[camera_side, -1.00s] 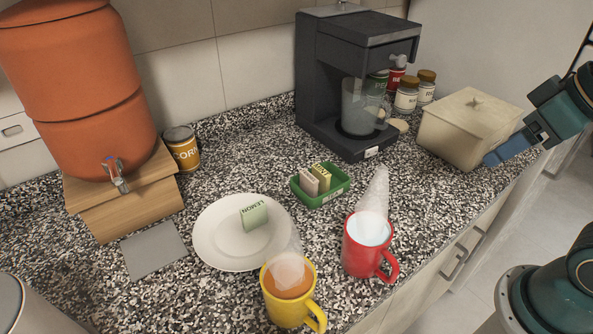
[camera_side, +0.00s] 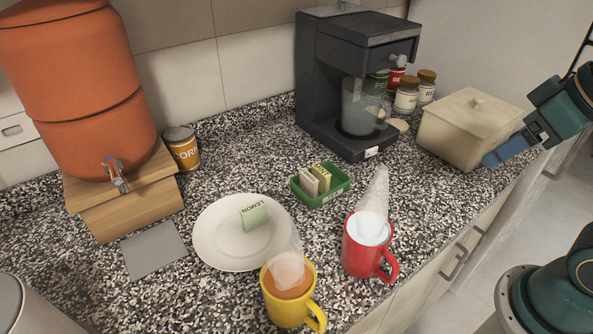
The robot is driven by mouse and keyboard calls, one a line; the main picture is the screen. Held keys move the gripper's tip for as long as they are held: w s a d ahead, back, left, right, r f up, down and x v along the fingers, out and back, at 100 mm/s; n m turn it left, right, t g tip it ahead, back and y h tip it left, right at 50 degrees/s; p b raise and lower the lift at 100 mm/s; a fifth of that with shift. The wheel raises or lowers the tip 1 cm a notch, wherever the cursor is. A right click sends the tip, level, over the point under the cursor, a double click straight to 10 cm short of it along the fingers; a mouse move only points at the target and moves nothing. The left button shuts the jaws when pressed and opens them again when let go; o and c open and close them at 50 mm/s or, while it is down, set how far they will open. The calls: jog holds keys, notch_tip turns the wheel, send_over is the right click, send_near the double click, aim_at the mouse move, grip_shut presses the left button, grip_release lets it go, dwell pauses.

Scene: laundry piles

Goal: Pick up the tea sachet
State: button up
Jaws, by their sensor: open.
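Two more sachets, one pinkish-white (camera_side: 309,182) and one yellow-green (camera_side: 321,177), stand in a small green tray (camera_side: 337,189) behind and to the right of the plate. My gripper (camera_side: 490,159) is at the right edge, by the beige lidded box, far from all the sachets. It is open, and nothing shows between its fingers. The box's corner is close to the fingers; I cannot tell whether they touch.
A steaming yellow mug (camera_side: 287,307) and a steaming red mug (camera_side: 362,262) stand at the front. A coffee machine (camera_side: 318,95) with a glass jug is behind. The beige box (camera_side: 470,130) stands right. An orange dispenser (camera_side: 75,90) on a wooden stand is left. A grey mat (camera_side: 154,250) lies by the plate.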

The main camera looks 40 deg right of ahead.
jog(key=w+a+r+n+g+y, duration=0.1)
jog(key=w+a+r+n, duration=0.1)
jog(key=w+n, duration=0.35)
jog(key=w+a+r+n+g+y, duration=0.1)
jog(key=w+a+n, duration=0.2)
jog(key=w, duration=0.5)
jog(key=w+a+f+n+g, duration=0.1)
jog(key=w+f+n, duration=0.2)
jog(key=w, duration=0.4)
jog(key=w+a+f+n+g+y, duration=0.1)
jog(key=w+a+f+n+g, duration=0.1)
jog(key=w+f+n, duration=0.2)
jog(key=shift+w+f+n+g, duration=0.15)
jog(key=shift+w+n+g, duration=0.15)
jog(key=shift+w+n, duration=1.3)
jog(key=shift+w+m, duration=0.35)
send_over(321, 169)
jog(key=d, duration=0.2)
notch_tip(321, 169, down, 8)
jog(key=shift+a+f, duration=0.15)
jog(key=shift+a, duration=0.05)
